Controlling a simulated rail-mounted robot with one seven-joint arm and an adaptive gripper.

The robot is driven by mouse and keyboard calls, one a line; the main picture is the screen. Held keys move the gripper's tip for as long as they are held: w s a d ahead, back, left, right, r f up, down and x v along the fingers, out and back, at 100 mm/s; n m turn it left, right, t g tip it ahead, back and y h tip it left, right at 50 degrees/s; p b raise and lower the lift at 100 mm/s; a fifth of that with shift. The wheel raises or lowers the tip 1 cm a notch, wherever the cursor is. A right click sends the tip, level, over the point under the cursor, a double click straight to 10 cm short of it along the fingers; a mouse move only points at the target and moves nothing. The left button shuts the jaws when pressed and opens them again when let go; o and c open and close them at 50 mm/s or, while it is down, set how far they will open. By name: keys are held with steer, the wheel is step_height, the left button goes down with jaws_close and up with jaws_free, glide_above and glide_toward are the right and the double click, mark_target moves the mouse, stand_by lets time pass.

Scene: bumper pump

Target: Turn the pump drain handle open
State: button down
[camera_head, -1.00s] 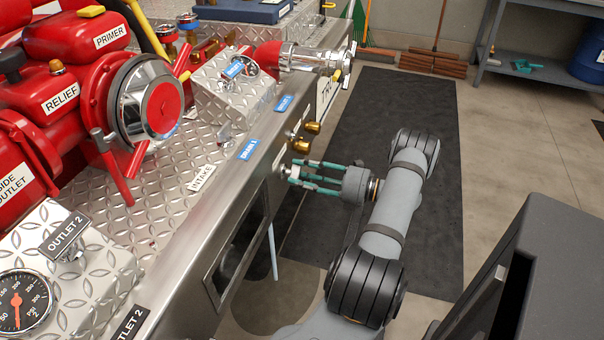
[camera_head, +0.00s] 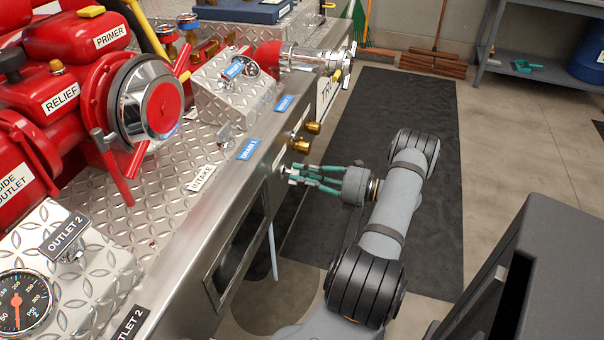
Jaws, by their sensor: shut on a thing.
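My gripper (camera_head: 292,174), with green fingers, is at the side face of the metal pump panel (camera_head: 222,205), below a blue drain label (camera_head: 248,150). Its fingers are close together and shut on a small part at the panel face, which appears to be the pump drain handle. The fingertips largely hide that part, so its shape and angle cannot be told.
Brass fittings (camera_head: 301,146) stick out of the panel just above and beyond my fingers. A dark mat (camera_head: 390,110) covers the floor to the right. A dark grey cabinet (camera_head: 545,270) stands at the lower right.

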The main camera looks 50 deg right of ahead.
steer(key=n, duration=0.5)
steer(key=shift+a, duration=0.15)
steer(key=shift+s+a+f+n+b, duration=0.1)
steer(key=shift+n+b, duration=0.35)
steer(key=shift+n, duration=1.85)
steer(key=c, duration=1.7)
jaws_free()
steer(key=shift+o, duration=0.2)
steer(key=v, duration=1.2)
